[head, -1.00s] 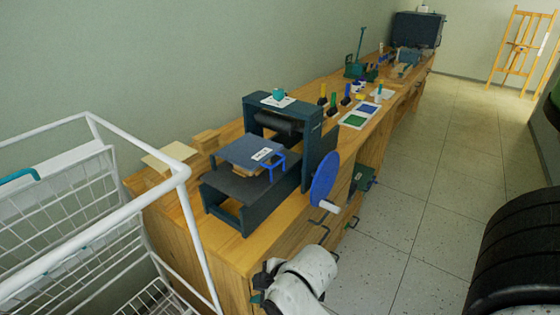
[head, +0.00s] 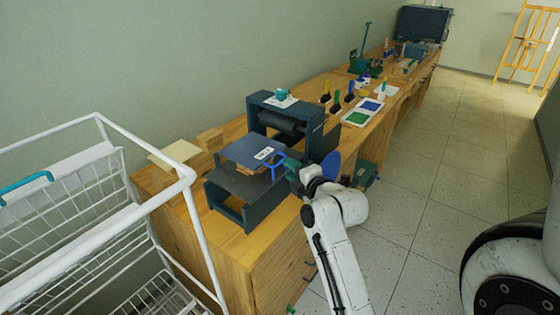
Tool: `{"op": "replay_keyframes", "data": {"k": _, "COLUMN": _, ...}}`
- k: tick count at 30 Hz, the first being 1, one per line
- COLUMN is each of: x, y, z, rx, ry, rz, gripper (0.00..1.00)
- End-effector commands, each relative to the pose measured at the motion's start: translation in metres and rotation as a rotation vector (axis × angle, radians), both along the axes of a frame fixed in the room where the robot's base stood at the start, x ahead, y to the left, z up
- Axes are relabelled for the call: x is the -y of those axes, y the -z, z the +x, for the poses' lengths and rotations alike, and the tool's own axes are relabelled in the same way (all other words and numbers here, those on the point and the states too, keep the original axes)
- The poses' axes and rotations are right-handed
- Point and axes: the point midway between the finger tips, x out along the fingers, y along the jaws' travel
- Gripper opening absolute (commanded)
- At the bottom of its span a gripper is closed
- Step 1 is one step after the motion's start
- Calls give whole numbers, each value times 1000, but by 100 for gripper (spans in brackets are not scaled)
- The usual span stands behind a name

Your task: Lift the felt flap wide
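The felt flap (head: 247,150) is a blue-grey sheet with a white label, lying raised over the dark bed of the press (head: 245,188). A blue loop handle (head: 273,166) sits at its right front edge. My gripper (head: 287,164) is at the right side of this handle, very close to it. Whether it touches the handle, and whether its fingers are open or shut, is too small to tell. A small wooden piece shows under the flap.
The press roller frame (head: 300,118) stands behind the flap, with its blue handwheel (head: 331,164) partly hidden by my arm. A white wire rack (head: 85,215) stands at the left front.

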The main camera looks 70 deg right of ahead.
Motion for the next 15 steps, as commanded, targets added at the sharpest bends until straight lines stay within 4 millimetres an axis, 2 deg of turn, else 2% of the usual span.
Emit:
{"op": "replay_keyframes", "data": {"k": 6, "x": 24, "y": 6, "z": 32, "rx": -1, "ry": 0, "rz": 0, "gripper": 36}}
{"op": "replay_keyframes", "data": {"k": 15, "x": 39, "y": 13, "z": 53, "rx": -1, "ry": -1, "rz": 1, "gripper": 36}}
